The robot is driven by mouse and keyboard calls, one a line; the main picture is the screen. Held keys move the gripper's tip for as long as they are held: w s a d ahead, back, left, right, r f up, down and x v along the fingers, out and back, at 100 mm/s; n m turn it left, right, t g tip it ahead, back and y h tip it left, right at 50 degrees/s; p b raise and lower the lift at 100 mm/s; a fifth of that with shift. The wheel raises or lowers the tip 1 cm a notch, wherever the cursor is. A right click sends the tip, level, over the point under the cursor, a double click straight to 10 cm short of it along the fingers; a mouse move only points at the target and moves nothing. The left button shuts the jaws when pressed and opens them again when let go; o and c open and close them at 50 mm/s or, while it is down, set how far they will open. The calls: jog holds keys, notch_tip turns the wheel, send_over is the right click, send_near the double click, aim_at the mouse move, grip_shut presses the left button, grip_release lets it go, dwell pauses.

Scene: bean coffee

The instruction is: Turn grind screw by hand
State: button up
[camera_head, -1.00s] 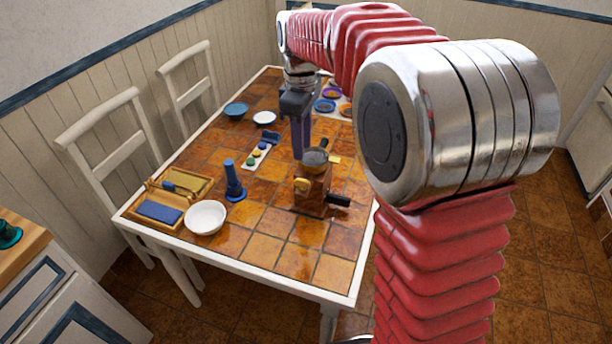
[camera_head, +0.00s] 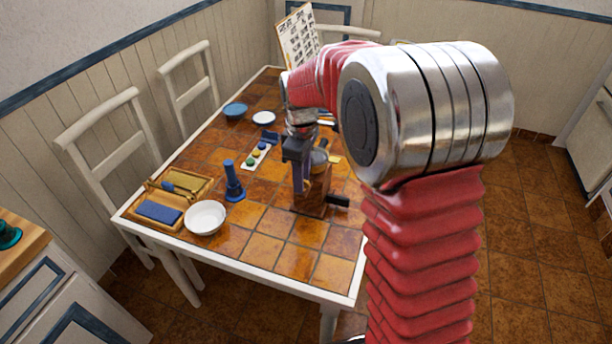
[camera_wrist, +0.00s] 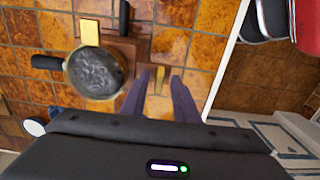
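The wooden coffee grinder (camera_head: 317,190) stands on the tiled table, with a round dark-topped bowl (camera_wrist: 97,72) on it. A brass screw (camera_wrist: 159,74) on the grinder's side shows in the wrist view between the purple fingers of my gripper (camera_wrist: 160,80). The fingers are apart, with a gap on each side of the screw, so my gripper is open. In the head view my gripper (camera_head: 301,186) is at the grinder's left side, and its fingers hide the screw there.
A blue tamper-like object (camera_head: 234,182), a white bowl (camera_head: 205,218) and a wooden box (camera_head: 161,212) stand left of the grinder. A white strip with small coloured pieces (camera_head: 257,156) lies behind. The front of the table is clear.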

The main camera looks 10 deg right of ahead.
jog(key=shift+c, duration=0.3)
grip_shut()
